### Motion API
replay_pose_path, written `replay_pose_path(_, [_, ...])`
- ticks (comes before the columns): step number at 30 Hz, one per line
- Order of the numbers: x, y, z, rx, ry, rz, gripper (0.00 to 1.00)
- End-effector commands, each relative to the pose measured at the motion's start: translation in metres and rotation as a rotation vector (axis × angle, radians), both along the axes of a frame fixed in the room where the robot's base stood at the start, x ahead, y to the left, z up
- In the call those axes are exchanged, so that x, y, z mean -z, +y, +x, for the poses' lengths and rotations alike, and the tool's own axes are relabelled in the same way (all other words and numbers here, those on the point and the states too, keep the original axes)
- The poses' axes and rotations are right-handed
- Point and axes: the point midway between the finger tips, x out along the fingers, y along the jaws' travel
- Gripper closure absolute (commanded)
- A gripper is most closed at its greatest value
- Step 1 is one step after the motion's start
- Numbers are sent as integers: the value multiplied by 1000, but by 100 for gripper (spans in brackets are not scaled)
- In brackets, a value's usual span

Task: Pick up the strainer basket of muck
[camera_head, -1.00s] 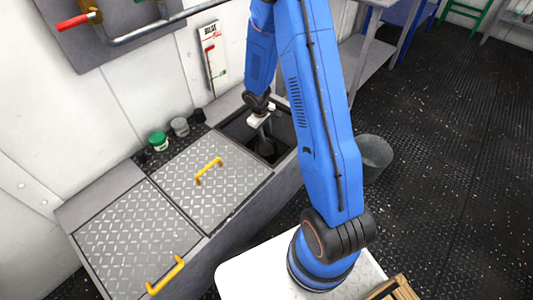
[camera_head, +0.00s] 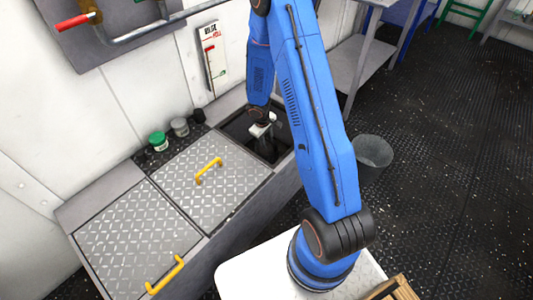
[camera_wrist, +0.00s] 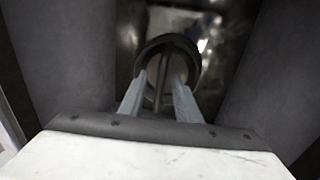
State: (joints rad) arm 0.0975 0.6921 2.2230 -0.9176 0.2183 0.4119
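The strainer basket (camera_wrist: 182,48) shows in the wrist view as a dark round rim with a thin bar handle (camera_wrist: 164,72) across it. My gripper (camera_wrist: 160,92) points down at it, its two pale fingers apart, one on each side of the handle. No contact between the fingers and the handle shows. In the head view my gripper (camera_head: 264,134) is down in the open well at the end of the deck box. The basket is a dark shape (camera_head: 266,148) under it there, and its contents cannot be made out.
The well's grey walls (camera_wrist: 65,60) stand close on both sides of my gripper. Closed tread-plate lids (camera_head: 140,240) with yellow handles (camera_head: 208,170) lie to the left. A grey bucket (camera_head: 372,152) stands on the floor at right. Small jars (camera_head: 158,141) sit behind the lids.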

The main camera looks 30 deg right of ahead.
Motion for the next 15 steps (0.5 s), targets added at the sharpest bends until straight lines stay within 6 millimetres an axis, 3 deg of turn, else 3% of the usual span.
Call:
replay_pose_path(2, [0, 0, 0, 0, 0, 0, 70])
replay_pose_path(6, [0, 0, 0, 0, 0, 0, 100])
replay_pose_path(15, [-1, 0, 0, 0, 0, -1, 100])
